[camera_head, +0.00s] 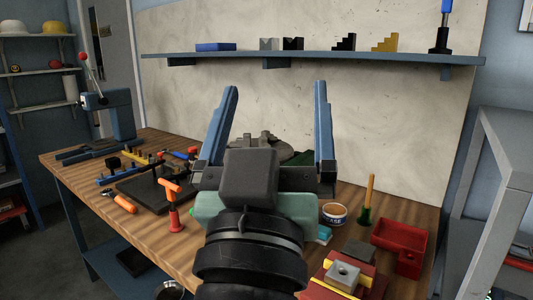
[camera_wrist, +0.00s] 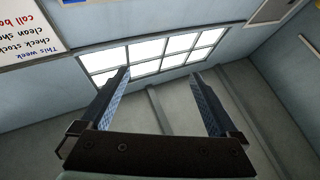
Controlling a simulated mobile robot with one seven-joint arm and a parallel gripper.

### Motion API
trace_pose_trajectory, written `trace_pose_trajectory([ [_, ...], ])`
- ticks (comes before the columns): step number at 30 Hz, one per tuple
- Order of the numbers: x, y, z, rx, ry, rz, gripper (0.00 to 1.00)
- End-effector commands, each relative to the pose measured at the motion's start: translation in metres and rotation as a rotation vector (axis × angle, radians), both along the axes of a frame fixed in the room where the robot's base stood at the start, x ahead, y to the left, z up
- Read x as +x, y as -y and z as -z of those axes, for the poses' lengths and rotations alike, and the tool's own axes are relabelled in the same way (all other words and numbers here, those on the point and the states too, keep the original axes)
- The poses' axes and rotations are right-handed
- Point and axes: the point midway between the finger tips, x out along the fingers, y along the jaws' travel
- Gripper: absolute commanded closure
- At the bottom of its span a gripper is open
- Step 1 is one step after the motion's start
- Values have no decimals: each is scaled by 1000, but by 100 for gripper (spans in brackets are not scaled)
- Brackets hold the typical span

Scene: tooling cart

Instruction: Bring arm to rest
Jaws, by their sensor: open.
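My gripper (camera_head: 270,125) is raised over the wooden workbench (camera_head: 155,222) in the head view, its two blue fingers spread wide and pointing up. Nothing is between the fingers. My arm rises from the lower middle of the picture and hides part of the bench behind it. In the wrist view my gripper (camera_wrist: 163,97) is also open and empty. Beyond it are a window (camera_wrist: 155,55) and grey-blue walls, with no bench object near the fingers.
A blue shelf (camera_head: 320,60) with blocks runs along the back wall. A red tray (camera_head: 398,243), a tub (camera_head: 334,213) and a brush (camera_head: 367,200) stand right of my arm. Orange-handled tools (camera_head: 173,205) and a blue press (camera_head: 118,112) are on the left. A grey frame (camera_head: 500,150) stands far right.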

Motion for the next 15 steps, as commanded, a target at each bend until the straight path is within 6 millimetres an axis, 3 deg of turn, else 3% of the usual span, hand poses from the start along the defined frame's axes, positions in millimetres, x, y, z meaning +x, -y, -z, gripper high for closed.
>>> trace_pose_trajectory([
  [1, -24, 1, -32, 25, 102, -56, 4],
  [4, -74, -3, -81, 57, 283, -175, 4],
  [6, -72, -5, -115, 58, 274, -185, 4],
  [15, -69, -6, -203, 58, 267, -184, 4],
])
